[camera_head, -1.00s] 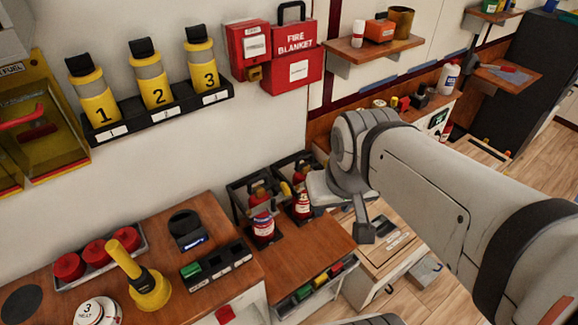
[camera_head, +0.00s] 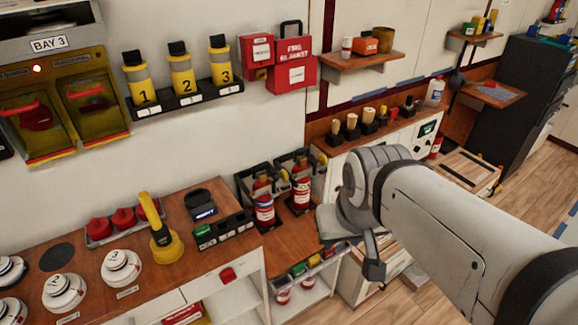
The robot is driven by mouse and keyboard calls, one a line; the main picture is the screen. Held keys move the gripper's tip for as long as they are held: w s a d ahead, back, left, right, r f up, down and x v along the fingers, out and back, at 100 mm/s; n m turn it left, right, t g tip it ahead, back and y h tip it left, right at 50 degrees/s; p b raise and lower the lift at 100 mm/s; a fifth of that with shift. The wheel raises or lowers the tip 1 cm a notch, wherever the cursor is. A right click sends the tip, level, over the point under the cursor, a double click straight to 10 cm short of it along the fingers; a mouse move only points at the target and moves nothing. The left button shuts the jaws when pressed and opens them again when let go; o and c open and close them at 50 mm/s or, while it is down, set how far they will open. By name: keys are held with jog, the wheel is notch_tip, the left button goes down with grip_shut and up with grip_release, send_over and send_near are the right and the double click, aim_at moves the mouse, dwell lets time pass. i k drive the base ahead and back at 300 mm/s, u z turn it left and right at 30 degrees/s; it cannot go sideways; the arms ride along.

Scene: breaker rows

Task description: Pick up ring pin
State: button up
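I cannot make out a ring pin for certain in the head view. Two red fire extinguishers stand in black frames on the wooden counter left of my arm: one in front (camera_head: 265,212), one behind it to the right (camera_head: 301,193). Any pins on their tops are too small to tell. My gripper (camera_head: 373,268) shows as one dark finger pointing down at the end of my arm, right of the extinguishers and apart from them. The rest of it is hidden behind my wrist, so whether it is open or holds anything does not show.
A yellow handled tool (camera_head: 164,240) stands on the left counter, beside a tray of red knobs (camera_head: 122,218) and white round dials (camera_head: 120,266). Numbered yellow canisters (camera_head: 181,75) and red boxes (camera_head: 290,74) are on the wall. Open wooden floor (camera_head: 520,215) lies at right.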

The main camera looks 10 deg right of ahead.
aim_at(284, 176)
jog(key=u, duration=0.2)
jog(key=i, duration=0.85)
jog(key=z, duration=0.1)
